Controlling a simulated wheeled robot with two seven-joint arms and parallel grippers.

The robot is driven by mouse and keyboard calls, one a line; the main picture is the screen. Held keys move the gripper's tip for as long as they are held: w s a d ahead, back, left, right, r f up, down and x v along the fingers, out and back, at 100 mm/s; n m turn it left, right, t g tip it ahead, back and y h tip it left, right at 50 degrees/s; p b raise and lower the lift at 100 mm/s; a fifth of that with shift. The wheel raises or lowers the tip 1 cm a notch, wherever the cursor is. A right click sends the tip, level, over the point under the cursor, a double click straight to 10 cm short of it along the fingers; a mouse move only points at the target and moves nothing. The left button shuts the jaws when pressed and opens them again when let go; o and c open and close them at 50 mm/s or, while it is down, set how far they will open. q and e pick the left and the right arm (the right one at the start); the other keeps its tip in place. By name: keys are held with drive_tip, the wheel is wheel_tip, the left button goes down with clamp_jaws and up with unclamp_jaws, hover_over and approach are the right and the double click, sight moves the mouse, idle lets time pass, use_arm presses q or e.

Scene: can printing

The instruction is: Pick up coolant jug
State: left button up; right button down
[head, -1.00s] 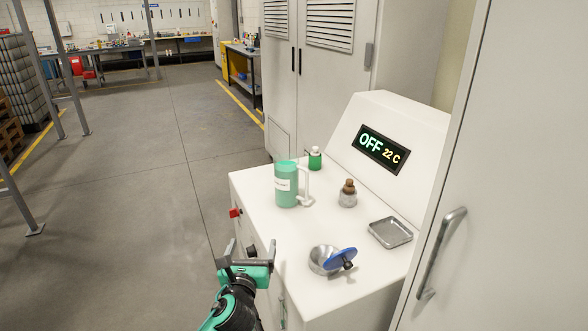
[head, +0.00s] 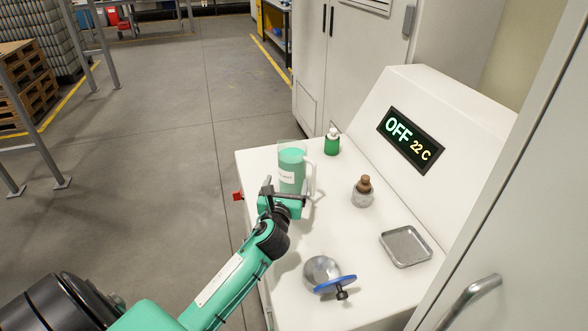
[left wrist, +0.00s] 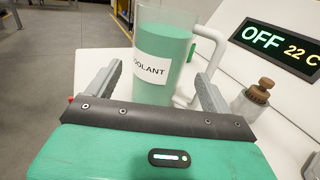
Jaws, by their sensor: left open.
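The coolant jug (head: 292,168) is a green-filled, clear-walled jug with a white label and a white handle on its right side. It stands upright on the white machine top. In the left wrist view the jug (left wrist: 164,48) shows its coolant label, partly cut off at the left. My left gripper (head: 284,191) is open just in front of the jug. In the wrist view its two fingers (left wrist: 155,88) point toward the jug, one to each side of its lower part. I cannot tell whether they touch it. The right gripper is not in view.
A sloped display panel (head: 410,140) rises behind. A grey cabinet stands at right.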

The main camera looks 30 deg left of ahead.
sight(290, 173)
use_arm(q)
drive_tip(key=shift+x, duration=1.15)
drive_tip(key=shift+w+a+r, duration=0.1)
drive_tip(key=shift+w, duration=0.1)
drive_tip(key=p+x, duration=0.1)
drive_tip(key=x, duration=0.3)
drive_tip(key=shift+w+a+p, duration=0.1)
drive_tip(key=shift+w+p, duration=0.2)
drive_tip(key=shift+w, duration=0.1)
drive_tip(key=shift+f, duration=0.2)
drive_tip(key=c, duration=1.1)
drive_tip(key=shift+r, duration=0.15)
drive_tip(key=shift+c, duration=1.3)
drive_tip(key=shift+r, duration=0.15)
